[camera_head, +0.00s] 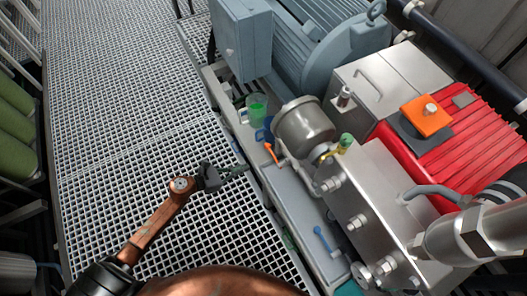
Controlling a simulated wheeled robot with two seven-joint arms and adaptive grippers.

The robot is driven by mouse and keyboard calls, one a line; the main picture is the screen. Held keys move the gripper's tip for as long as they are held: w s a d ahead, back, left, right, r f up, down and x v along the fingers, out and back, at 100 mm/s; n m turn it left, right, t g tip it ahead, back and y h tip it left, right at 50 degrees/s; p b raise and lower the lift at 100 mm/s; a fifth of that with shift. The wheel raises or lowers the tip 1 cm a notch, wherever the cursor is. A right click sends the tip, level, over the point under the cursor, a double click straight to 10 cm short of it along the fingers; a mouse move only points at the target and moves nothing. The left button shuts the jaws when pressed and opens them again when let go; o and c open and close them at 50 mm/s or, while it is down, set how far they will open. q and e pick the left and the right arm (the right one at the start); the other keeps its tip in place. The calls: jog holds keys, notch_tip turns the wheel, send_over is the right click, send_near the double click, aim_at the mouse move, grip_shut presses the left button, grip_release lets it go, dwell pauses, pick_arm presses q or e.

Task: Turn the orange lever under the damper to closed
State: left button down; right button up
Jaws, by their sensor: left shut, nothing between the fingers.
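The orange lever (270,152) sticks out below and to the left of the rounded steel damper (304,124) on the pump skid. It is small in the view, and its exact setting is hard to tell. My left gripper (240,169) is shut and empty over the grating, with its fingertips pointing right, a little to the left of and below the lever. A gap shows between the fingertips and the lever. My right gripper is not in view.
A blue lever (322,238) sits lower on the skid. A green cup (257,106) stands near the damper. A red ribbed housing (460,140) and a blue-grey motor (320,45) fill the right and back. Open floor grating (120,110) lies to the left.

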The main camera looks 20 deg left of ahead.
aim_at(273, 156)
pick_arm(q)
jog(key=shift+m, duration=0.4)
jog(key=b+x, duration=0.3)
jog(key=x, duration=0.7)
jog(key=shift+w+f, duration=0.1)
jog(key=shift+w, duration=0.05)
jog(key=r, duration=0.3)
jog(key=shift+w+d+r, duration=0.2)
jog(key=shift+r, duration=0.45)
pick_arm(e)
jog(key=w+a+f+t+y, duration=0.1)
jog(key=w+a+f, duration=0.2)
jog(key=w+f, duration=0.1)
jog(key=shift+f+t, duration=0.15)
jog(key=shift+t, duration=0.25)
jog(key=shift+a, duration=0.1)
